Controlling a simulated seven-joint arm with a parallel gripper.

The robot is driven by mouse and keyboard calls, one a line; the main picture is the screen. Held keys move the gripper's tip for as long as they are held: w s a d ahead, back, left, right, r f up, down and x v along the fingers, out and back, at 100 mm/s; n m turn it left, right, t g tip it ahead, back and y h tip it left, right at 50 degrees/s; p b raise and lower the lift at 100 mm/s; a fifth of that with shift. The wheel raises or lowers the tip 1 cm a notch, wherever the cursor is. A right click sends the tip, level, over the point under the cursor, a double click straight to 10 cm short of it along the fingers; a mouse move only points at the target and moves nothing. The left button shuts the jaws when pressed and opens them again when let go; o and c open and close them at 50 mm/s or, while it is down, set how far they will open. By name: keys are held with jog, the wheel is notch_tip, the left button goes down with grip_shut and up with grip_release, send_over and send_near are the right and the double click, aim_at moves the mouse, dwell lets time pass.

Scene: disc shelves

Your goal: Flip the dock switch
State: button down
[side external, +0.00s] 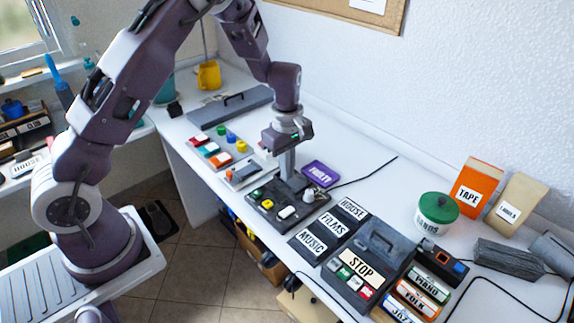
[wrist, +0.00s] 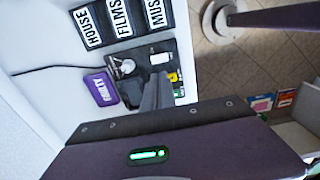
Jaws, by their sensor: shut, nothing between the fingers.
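A dark control box (side external: 266,221) sits on the white table. It bears a green button, a yellow button, a white rocker-like piece (side external: 287,212) and a silver knob or lever (side external: 309,195). In the wrist view the white piece (wrist: 161,58) and the silver one (wrist: 124,66) show beyond the fingers. No dock label is readable, so I cannot tell which control is the dock switch. My gripper (side external: 287,178) is shut and empty, pointing down over the box's back part. In the wrist view my gripper (wrist: 158,88) hides part of the box. Contact cannot be told.
A purple label plate (side external: 320,174) lies behind the box. HOUSE, FILMS and MUSIC panels (side external: 331,231) and a STOP box (side external: 362,268) stand to the right. A panel of coloured buttons (side external: 220,147) is to the left. A black cable (side external: 372,174) crosses the table at the back.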

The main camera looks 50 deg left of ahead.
aim_at(290, 209)
jog(key=shift+r, duration=0.7)
jog(key=shift+w+a+f, duration=0.1)
jog(key=shift+w, duration=0.6)
notch_tip(290, 209, down, 14)
jog(key=shift+f, duration=0.1)
jog(key=shift+f, duration=0.15)
